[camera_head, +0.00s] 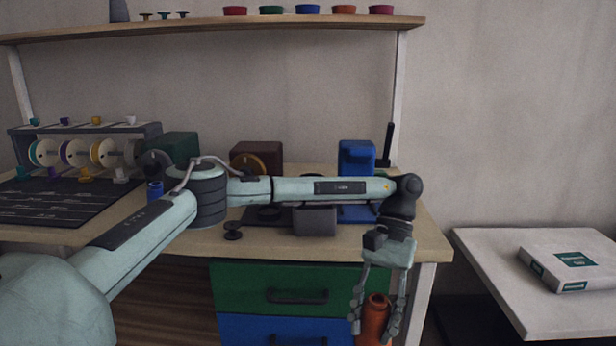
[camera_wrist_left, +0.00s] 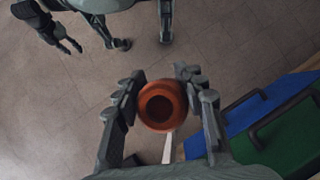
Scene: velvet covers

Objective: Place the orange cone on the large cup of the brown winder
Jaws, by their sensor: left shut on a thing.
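The orange cone (camera_head: 375,318) is held between the fingers of my left gripper (camera_head: 378,312), in front of the bench's right end and below its top. In the left wrist view the cone (camera_wrist_left: 160,104) shows its round open end, between both fingers. The brown winder (camera_head: 262,150) stands at the back of the bench with a tan wheel on its front. My left forearm crosses in front of it and hides its lower part. A dark round part shows below the forearm; I cannot tell whether it is the large cup. My right gripper (camera_wrist_left: 60,36) appears only in the left wrist view.
A blue winder (camera_head: 356,157) and a green winder (camera_head: 178,146) flank the brown one. Drawers (camera_head: 245,290) sit below. A side table (camera_head: 500,290) with a white box (camera_head: 568,262) is at right.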

